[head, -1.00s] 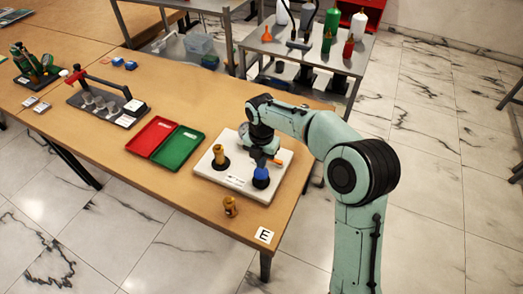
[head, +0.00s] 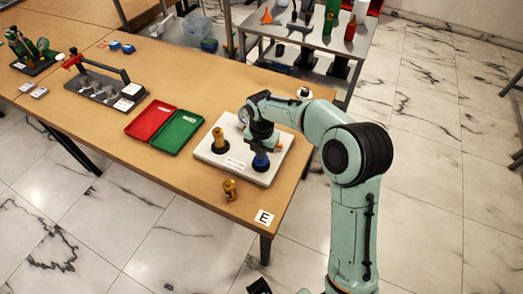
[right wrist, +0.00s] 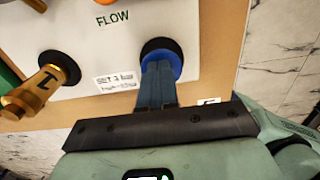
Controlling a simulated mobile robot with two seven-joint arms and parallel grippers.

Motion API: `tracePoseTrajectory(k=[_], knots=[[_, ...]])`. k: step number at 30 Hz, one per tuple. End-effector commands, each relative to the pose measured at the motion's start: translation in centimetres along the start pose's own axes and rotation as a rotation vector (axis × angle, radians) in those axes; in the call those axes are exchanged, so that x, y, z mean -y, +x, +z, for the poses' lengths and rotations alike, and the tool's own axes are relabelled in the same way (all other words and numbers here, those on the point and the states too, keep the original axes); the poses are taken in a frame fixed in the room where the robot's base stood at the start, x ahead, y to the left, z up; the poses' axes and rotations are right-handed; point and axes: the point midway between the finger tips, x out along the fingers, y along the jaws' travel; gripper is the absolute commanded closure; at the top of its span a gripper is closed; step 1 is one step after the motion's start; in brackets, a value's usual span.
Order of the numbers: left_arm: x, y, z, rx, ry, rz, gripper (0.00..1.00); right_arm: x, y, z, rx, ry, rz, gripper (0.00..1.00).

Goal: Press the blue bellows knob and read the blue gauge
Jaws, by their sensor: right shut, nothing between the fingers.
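The blue bellows knob (head: 260,164) stands in a black ring on the front right of a white board (head: 210,155). My right gripper (head: 262,151) is over it, pointing down, shut and empty. In the right wrist view, its shut fingertips (right wrist: 159,66) overlap the near side of the blue knob (right wrist: 177,62) and seem to touch its top; how far the knob is pressed I cannot tell. My arm and hand cover the back of the board, where a round dial (head: 243,116) shows in part. I cannot make out a blue gauge or a reading. My left gripper is not identifiable.
A brass knob (head: 218,137) stands left of the blue one, and a loose brass piece (head: 230,189) lies in front of the board. Red (head: 150,117) and green (head: 178,131) trays lie to the left. The table's right edge is close by.

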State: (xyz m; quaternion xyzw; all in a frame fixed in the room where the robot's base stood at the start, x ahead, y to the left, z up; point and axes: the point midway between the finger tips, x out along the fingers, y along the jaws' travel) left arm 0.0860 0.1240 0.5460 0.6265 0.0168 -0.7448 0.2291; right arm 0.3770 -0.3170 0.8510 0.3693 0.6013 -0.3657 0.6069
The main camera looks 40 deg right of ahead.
Motion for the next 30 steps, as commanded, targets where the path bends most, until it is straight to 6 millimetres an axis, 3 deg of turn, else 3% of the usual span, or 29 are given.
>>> tracePoseTrajectory(k=[6,11,24,30], knots=[[0.0,0.0,0.0,0.0,0.0,0.0,0.36,0.2,0.5,-0.2,-0.01,-0.001,-0.013,1.0],[-0.1,-0.2,0.0,-0.001,0.0,0.0,0.36,0.2,-0.8,-0.2,-0.01,-0.001,-0.012,1.0],[-0.6,-1.7,-0.1,-0.006,0.002,0.002,0.36,0.0,-10.5,-0.1,-0.001,0.0,-0.002,1.0],[-0.8,-2.1,-0.2,-0.007,0.003,0.003,0.36,0.0,-12.9,-0.1,-0.001,0.0,-0.003,1.0]])
